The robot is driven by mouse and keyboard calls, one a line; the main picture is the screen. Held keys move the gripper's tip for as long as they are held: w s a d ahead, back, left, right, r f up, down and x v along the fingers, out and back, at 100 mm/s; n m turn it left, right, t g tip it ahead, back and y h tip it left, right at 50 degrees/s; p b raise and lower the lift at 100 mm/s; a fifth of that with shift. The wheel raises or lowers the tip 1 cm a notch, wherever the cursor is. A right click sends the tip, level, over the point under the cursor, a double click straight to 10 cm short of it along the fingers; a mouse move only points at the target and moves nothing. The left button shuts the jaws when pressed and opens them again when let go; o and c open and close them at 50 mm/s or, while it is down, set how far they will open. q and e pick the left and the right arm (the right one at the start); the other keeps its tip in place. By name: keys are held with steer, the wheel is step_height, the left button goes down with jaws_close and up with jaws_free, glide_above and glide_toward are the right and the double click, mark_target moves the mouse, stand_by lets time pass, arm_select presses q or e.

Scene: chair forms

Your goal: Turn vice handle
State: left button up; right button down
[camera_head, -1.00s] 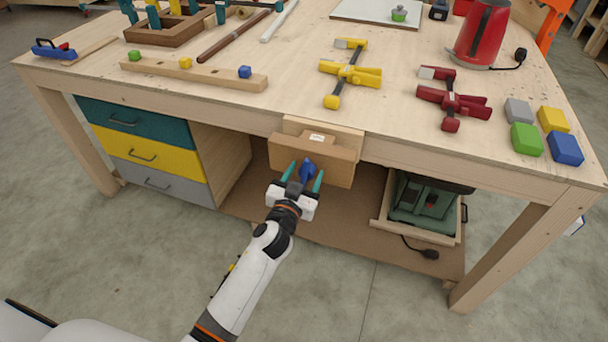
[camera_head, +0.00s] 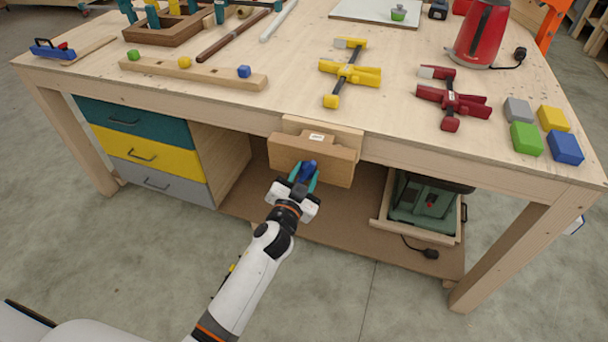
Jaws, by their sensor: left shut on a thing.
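The wooden vice (camera_head: 335,160) is fixed to the front edge of the workbench, with a pale label on its top. Its blue handle (camera_head: 307,169) sticks out from the vice's front face. My left gripper (camera_head: 304,180) is at the front of the vice, its teal fingers closed around the blue handle. The fingers hide part of the handle. My right gripper is not in view.
The workbench top (camera_head: 300,100) holds a yellow clamp (camera_head: 350,74), a red clamp (camera_head: 451,99), a red kettle (camera_head: 481,34) and coloured blocks (camera_head: 526,138). Drawers (camera_head: 150,150) stand below left. A green tool case (camera_head: 426,208) sits below right.

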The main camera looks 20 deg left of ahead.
arm_select(q)
steer(key=m, duration=0.5)
steer(key=shift+d+f+m, duration=0.15)
steer(key=shift+f+m, duration=0.15)
steer(key=m, duration=0.4)
steer(key=shift+s+d+f, duration=0.1)
steer(key=shift+f, duration=0.1)
steer(key=shift+m, duration=0.3)
stand_by(0.6)
steer(key=o, duration=0.9)
steer(key=shift+c, duration=0.2)
steer(key=shift+o, duration=0.6)
steer(key=shift+r, duration=0.15)
steer(key=s+b, duration=0.2)
steer(key=s, duration=1)
steer(key=shift+a, duration=0.2)
